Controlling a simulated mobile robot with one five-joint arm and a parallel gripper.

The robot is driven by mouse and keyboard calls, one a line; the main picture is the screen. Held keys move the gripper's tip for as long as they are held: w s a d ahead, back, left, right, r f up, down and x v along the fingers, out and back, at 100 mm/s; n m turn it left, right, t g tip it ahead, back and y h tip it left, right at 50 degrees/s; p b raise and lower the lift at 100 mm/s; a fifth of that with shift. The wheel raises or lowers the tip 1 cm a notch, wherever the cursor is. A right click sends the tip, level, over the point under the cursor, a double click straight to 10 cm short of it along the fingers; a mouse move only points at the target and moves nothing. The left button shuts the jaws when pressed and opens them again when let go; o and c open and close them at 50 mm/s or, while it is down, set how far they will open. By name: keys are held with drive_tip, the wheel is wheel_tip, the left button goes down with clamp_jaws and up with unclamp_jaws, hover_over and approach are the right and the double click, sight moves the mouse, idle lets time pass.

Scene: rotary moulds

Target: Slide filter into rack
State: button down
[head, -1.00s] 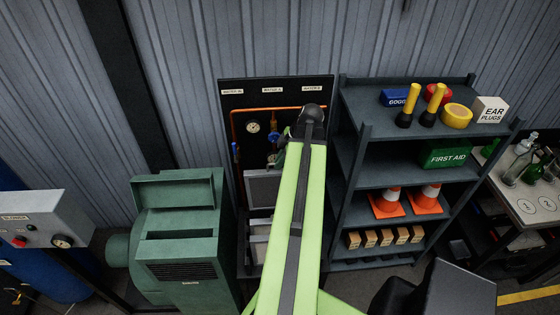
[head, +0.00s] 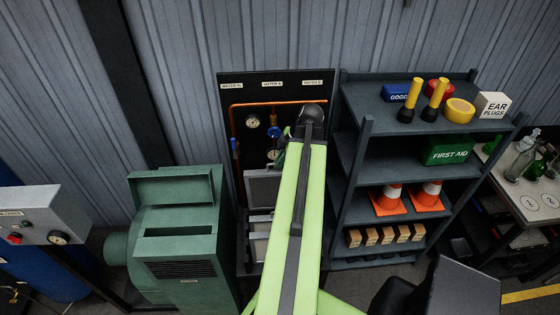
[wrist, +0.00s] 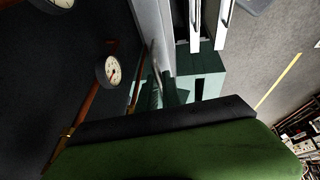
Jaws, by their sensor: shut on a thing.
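My gripper (head: 279,160) is at the end of my light green arm, mostly hidden behind the wrist in the head view. It is shut on a grey framed filter (head: 262,188), which hangs upright below it, left of the arm. The filter's pale panel shows nearly edge-on in the wrist view (wrist: 153,32). A second grey framed panel (head: 260,226) is lower down, in what looks like the rack at the foot of the black board. Two white edges (wrist: 195,28) in the wrist view look like rack parts or filters, apart from the held panel. The arm hides the rack's right side.
A black board (head: 284,92) with copper pipe and a gauge (head: 252,121) stands close behind my gripper. A green blower cabinet (head: 182,271) stands close left, a loaded dark shelf unit (head: 405,178) close right. Room between them is narrow.

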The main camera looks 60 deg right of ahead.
sight(280, 177)
drive_tip(key=shift+f+b, duration=1.5)
drive_tip(key=shift+f, duration=0.25)
drive_tip(key=shift+f+b, duration=2.4)
drive_tip(key=shift+b, duration=0.05)
drive_tip(key=shift+f+b, duration=2.5)
drive_tip(key=shift+b, duration=0.05)
drive_tip(key=shift+f, duration=0.15)
drive_tip(key=shift+f+b, duration=2.45)
drive_tip(key=shift+b, duration=0.15)
drive_tip(key=c, duration=1.5)
unclamp_jaws()
drive_tip(key=shift+o, duration=0.2)
